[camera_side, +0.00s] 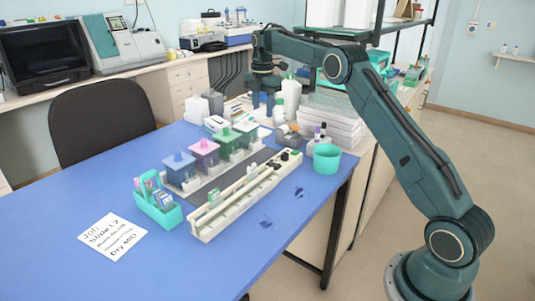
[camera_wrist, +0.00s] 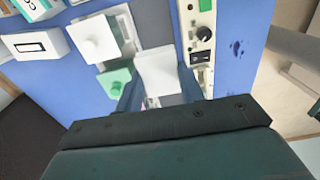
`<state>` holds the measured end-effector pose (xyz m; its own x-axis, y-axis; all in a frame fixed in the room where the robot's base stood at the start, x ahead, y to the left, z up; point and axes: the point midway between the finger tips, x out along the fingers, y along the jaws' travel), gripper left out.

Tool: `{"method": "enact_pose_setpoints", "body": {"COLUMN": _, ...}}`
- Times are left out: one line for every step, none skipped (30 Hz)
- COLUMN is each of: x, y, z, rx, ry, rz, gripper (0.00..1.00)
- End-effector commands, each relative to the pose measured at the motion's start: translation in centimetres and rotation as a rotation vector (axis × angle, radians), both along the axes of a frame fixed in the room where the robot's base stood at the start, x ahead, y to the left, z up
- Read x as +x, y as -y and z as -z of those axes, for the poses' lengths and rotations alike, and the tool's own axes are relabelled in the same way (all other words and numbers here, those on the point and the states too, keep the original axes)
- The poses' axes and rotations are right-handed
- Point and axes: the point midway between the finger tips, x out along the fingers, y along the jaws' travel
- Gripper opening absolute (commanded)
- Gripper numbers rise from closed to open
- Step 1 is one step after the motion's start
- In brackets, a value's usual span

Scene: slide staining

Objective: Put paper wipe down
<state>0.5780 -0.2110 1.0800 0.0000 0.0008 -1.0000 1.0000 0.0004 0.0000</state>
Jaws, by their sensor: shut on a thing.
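My gripper (camera_side: 263,101) is above the far end of the blue table in the side view, beyond the row of staining jars. In the wrist view its two fingers (camera_wrist: 160,92) are shut on a white, flat-looking piece, which I take to be the paper wipe (camera_wrist: 160,72). The wipe is hard to make out in the side view. I cannot tell from these views how high it is above the table.
A long white rack (camera_side: 230,205) lies alongside. A teal beaker (camera_side: 326,158), white bottle (camera_side: 290,97) and teal slide holder (camera_side: 160,212) stand nearby. Blue stains (camera_side: 266,223) mark the table.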

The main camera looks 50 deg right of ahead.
Motion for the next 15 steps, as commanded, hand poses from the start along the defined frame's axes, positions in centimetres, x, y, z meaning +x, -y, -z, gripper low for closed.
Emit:
{"method": "enact_pose_setpoints", "body": {"x": -0.1, "y": 0.0, "z": 1.0, "rx": 0.002, "ry": -0.005, "rz": 0.0, "gripper": 0.05}}
{"method": "enact_pose_setpoints", "body": {"x": -0.1, "y": 0.0, "z": 1.5, "rx": 0.001, "ry": -0.004, "rz": -0.001, "gripper": 0.05}}
{"method": "enact_pose_setpoints", "body": {"x": -0.1, "y": -0.1, "z": 2.1, "rx": 0.002, "ry": -0.005, "rz": -0.001, "gripper": 0.05}}
{"method": "enact_pose_setpoints", "body": {"x": -0.1, "y": -0.1, "z": 2.7, "rx": 0.001, "ry": -0.004, "rz": -0.001, "gripper": 0.05}}
{"method": "enact_pose_setpoints", "body": {"x": -0.1, "y": -0.1, "z": 3.3, "rx": 0.002, "ry": -0.005, "rz": -0.001, "gripper": 0.05}}
{"method": "enact_pose_setpoints", "body": {"x": -0.1, "y": 0.0, "z": 4.0, "rx": 0.001, "ry": -0.004, "rz": -0.002, "gripper": 0.05}}
{"method": "enact_pose_setpoints", "body": {"x": -0.1, "y": -0.1, "z": 4.6, "rx": 0.001, "ry": -0.004, "rz": -0.002, "gripper": 0.05}}
{"method": "enact_pose_setpoints", "body": {"x": -0.1, "y": -0.1, "z": 5.2, "rx": 0.001, "ry": -0.004, "rz": -0.002, "gripper": 0.05}}
{"method": "enact_pose_setpoints", "body": {"x": -0.1, "y": -0.1, "z": 5.9, "rx": 0.001, "ry": -0.004, "rz": -0.002, "gripper": 0.05}}
{"method": "enact_pose_setpoints", "body": {"x": -0.1, "y": -0.1, "z": 6.5, "rx": 0.001, "ry": -0.004, "rz": -0.002, "gripper": 0.05}}
{"method": "enact_pose_setpoints", "body": {"x": -0.1, "y": 0.0, "z": 7.1, "rx": 0.001, "ry": -0.003, "rz": -0.002, "gripper": 0.05}}
{"method": "enact_pose_setpoints", "body": {"x": -0.1, "y": -0.1, "z": 7.8, "rx": 0.001, "ry": -0.004, "rz": -0.002, "gripper": 0.05}}
{"method": "enact_pose_setpoints", "body": {"x": -0.1, "y": -0.1, "z": 8.3, "rx": 0.001, "ry": -0.003, "rz": -0.002, "gripper": 0.05}}
{"method": "enact_pose_setpoints", "body": {"x": -0.1, "y": 0.0, "z": 8.7, "rx": 0.001, "ry": -0.004, "rz": -0.001, "gripper": 0.05}}
{"method": "enact_pose_setpoints", "body": {"x": -0.1, "y": 0.0, "z": 9.2, "rx": 0.001, "ry": -0.003, "rz": -0.001, "gripper": 0.05}}
